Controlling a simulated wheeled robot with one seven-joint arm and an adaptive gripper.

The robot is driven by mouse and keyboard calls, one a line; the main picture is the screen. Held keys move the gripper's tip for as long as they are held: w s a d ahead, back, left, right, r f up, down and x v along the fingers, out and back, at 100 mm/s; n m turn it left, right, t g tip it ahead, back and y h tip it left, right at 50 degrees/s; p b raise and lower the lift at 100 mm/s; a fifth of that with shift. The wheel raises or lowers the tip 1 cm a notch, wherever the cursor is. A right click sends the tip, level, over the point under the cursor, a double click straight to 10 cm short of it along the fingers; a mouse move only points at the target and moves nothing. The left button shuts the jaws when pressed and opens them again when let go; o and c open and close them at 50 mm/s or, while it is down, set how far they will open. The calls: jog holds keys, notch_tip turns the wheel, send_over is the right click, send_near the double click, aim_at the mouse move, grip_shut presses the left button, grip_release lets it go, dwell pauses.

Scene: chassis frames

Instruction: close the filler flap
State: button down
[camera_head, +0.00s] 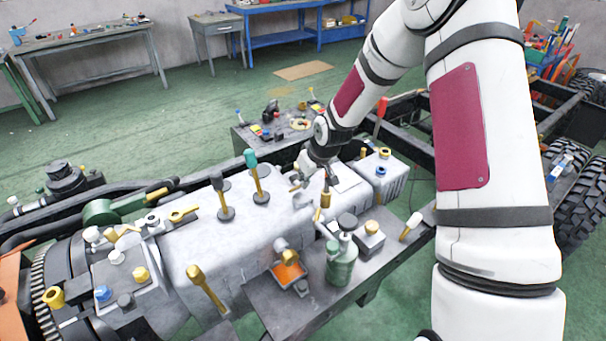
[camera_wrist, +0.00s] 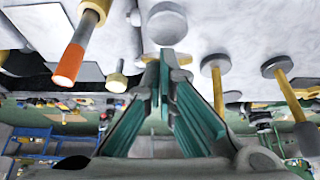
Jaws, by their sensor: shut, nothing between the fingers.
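My gripper (camera_head: 298,185) is low over the pale grey housing (camera_head: 225,250) in the head view. In the wrist view my gripper's teal-padded fingers (camera_wrist: 166,58) meet at the tips, with nothing between them. In the head view my gripper and wrist partly hide this spot.
Two upright levers (camera_head: 257,178) (camera_head: 221,196) stand left of my gripper. A brass cylinder (camera_head: 326,197) is close on its right. A green canister (camera_head: 341,262) and an orange-lined tray (camera_head: 288,274) are nearer the camera. A black tyre (camera_head: 582,205) stands at far right.

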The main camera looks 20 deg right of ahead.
jog(key=shift+s+d+f+t+p, duration=0.2)
jog(key=shift+s+f+t+p, duration=0.25)
jog(key=shift+s+t, duration=0.25)
dwell(1.1)
